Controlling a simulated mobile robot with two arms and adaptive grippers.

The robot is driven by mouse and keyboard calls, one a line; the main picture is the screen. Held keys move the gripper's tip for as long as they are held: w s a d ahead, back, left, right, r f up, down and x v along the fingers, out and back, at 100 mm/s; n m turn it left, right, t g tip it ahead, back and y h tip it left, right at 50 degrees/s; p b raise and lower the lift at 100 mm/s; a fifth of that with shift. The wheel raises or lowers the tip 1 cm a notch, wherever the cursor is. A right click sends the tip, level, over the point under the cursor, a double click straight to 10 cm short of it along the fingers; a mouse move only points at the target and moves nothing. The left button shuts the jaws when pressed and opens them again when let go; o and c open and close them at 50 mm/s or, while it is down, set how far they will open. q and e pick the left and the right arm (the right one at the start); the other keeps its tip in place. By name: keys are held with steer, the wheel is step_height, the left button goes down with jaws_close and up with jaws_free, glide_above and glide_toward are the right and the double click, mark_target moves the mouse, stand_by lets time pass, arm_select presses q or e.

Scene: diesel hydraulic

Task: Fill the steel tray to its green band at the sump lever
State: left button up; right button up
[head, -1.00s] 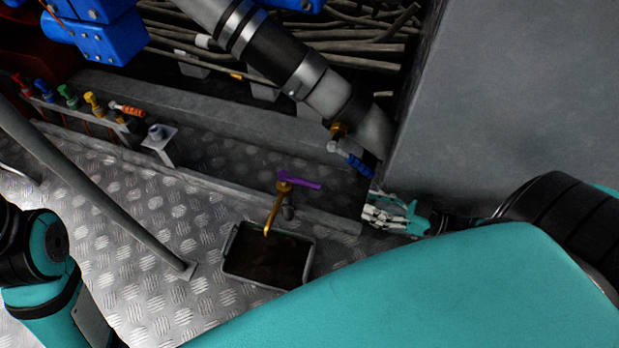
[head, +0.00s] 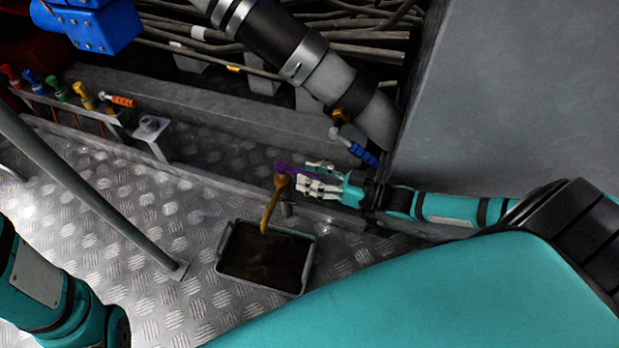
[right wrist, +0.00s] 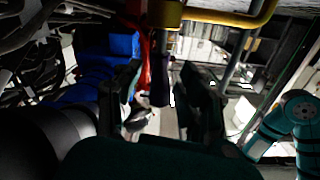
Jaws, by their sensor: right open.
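The steel tray (head: 220,247) sits on the floor plate with dark brown liquid (head: 265,258) in it. I cannot make out its green band. A brass tap (head: 272,205) has its spout over the tray; I cannot tell whether liquid runs from it. The purple sump lever (head: 284,167) is on top of the tap. My right gripper (head: 309,176) is open at the lever's right end, its pale fingers overlapping it in the head view. In the dim right wrist view a dark bar (right wrist: 160,88) shows between the fingers. My left gripper is out of view.
A grey post (head: 85,190) rises left of the tray. A row of coloured handles (head: 57,90) stands at the back left. A blue-handled valve (head: 362,152) hangs just above my right gripper, beside a grey wall (head: 520,100). A large pipe (head: 285,50) runs overhead.

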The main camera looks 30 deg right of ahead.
steer(key=shift+w+a, duration=0.2)
jaws_close()
stand_by(0.4)
